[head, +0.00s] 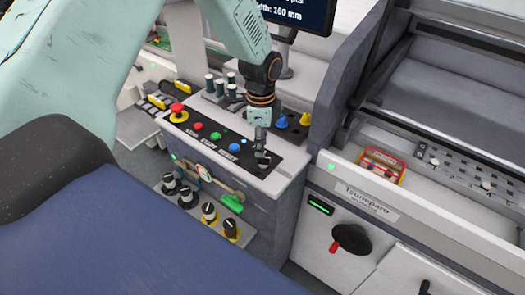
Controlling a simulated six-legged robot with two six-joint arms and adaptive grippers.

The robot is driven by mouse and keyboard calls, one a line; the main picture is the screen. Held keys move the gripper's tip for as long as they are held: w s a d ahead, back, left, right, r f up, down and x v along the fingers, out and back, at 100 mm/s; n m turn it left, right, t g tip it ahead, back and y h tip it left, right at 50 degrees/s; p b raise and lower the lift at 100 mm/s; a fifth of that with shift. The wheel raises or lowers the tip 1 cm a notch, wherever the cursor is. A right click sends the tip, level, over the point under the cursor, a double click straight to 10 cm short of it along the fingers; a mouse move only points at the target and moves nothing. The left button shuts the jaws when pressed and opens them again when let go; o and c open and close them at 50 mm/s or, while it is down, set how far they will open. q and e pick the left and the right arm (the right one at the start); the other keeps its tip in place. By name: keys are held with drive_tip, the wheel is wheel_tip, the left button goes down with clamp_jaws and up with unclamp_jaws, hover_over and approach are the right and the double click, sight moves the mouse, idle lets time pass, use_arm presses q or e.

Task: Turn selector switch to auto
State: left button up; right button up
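A black selector switch (264,159) sits at the right end of the black control panel (264,173), beyond the red, green and blue buttons. My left gripper (260,148) comes down from above, its narrow tip right at the switch. I cannot tell whether the fingers touch the switch or how far apart they are. The switch is partly covered by the fingertips, and its pointer setting and labels are too small to read. My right gripper is not in view.
A red emergency-stop button (177,112) is at the panel's left end. Several dark rotary knobs (208,212) and a green handle (231,203) are below the panel. Blue (282,122) and yellow (305,119) knobs stand behind my gripper. A cabinet with a red-handled switch (350,239) is at right.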

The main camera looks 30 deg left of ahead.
sight(264, 158)
use_arm(q)
drive_tip(key=f, duration=0.3)
drive_tip(key=d+f, duration=0.1)
drive_tip(key=shift+w+f, duration=0.3)
drive_tip(key=shift+w, duration=0.1)
drive_tip(key=shift+s+a, duration=0.4)
drive_tip(key=shift+a, duration=0.05)
drive_tip(key=shift+c, duration=0.7)
drive_tip(key=shift+w+d, duration=0.35)
drive_tip(key=shift+d, duration=0.05)
drive_tip(key=c, duration=0.5)
clamp_jaws()
drive_tip(key=shift+s+a, duration=0.2)
